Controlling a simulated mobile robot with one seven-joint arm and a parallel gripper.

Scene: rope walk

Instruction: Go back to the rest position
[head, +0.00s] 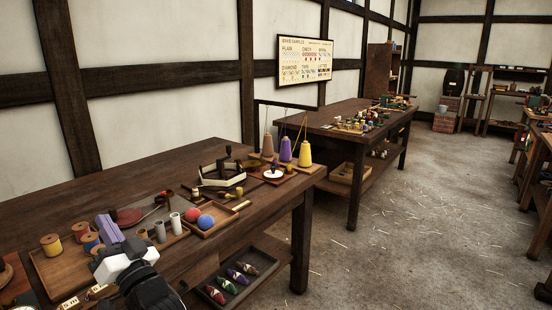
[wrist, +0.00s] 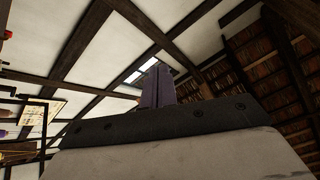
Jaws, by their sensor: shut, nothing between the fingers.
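My gripper (head: 110,230) shows at the lower left of the head view, with its purple-grey fingers raised and shut with nothing between them. It is in front of and over the near workbench (head: 150,172), close to the thread spools on it. In the wrist view the fingers (wrist: 158,86) stand together and point up toward the ceiling beams. My arm hides part of the bench's front left area.
A tray of spools (head: 62,268) lies by my gripper. A wooden tray with red and blue balls (head: 206,222) and yarn cones (head: 304,153) stand further right. A shelf tray of shuttles (head: 236,280) sits below. The floor (head: 400,230) at right is open.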

